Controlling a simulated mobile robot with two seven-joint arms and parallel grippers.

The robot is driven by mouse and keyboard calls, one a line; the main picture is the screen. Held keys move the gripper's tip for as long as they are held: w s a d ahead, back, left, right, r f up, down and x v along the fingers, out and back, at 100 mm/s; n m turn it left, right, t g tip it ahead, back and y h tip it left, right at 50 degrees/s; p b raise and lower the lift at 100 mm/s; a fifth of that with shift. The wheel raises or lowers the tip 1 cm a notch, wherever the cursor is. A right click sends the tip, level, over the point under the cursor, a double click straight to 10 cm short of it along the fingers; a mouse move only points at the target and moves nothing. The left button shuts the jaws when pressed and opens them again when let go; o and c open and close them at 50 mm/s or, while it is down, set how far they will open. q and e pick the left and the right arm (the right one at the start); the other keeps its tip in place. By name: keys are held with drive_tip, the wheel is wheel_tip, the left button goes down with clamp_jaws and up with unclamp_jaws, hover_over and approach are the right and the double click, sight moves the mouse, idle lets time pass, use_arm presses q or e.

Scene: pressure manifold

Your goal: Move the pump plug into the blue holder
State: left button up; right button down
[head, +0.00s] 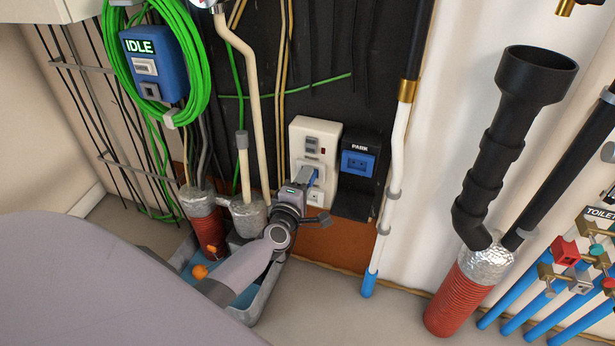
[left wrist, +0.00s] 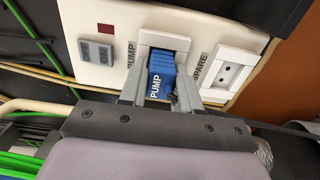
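The pump plug (left wrist: 161,80) is blue and marked PUMP. It sits in the PUMP socket of the cream outlet panel, and a sliver of it (head: 313,178) shows in the head view. My left gripper (left wrist: 162,88) has one finger on each side of the plug, very close to its sides; whether they press on it is not clear. The gripper (head: 308,180) also shows in the head view in front of the panel (head: 315,130). The blue holder (head: 358,163) is on a black PARK plate right of the panel, and it looks empty. My right gripper is not in view.
The panel also has a SPARE socket (left wrist: 234,75) and a grey rocker switch (left wrist: 97,53). A white pipe (head: 394,160) runs right of the holder. A beige pipe (head: 263,120) stands left of the panel. A blue IDLE box (head: 155,65) hangs with green cable at upper left.

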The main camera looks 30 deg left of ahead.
use_arm(q)
clamp_jaws()
drive_tip(key=shift+p+v, duration=1)
drive_tip(key=shift+v, duration=2)
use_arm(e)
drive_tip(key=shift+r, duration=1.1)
use_arm(q)
drive_tip(key=shift+d, duration=0.1)
